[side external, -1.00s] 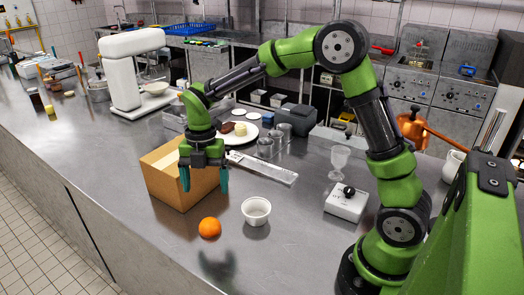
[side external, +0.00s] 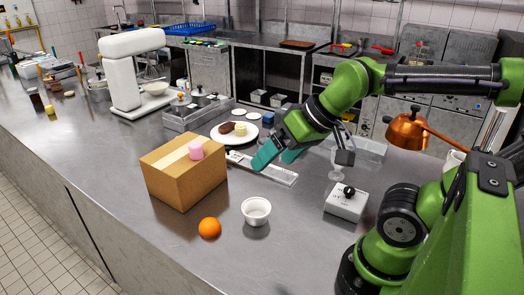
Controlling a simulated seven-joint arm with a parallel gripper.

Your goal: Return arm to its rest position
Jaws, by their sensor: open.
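My green arm is folded back over the right half of the counter. My gripper (side external: 278,157), with teal fingers, is tilted and hangs above the counter, right of the cardboard box (side external: 183,183). Its fingers are apart and I see nothing between them. A pink piece (side external: 196,149) sits on top of the cardboard box, clear of my gripper. My fingers hide part of the flat metal strip behind them.
A white bowl (side external: 256,211) and an orange (side external: 209,228) stand at the front. A plate (side external: 234,134) with food lies behind. A white box with a black knob (side external: 346,202) stands near my base. A white mixer (side external: 130,73) is at left. The front left counter is clear.

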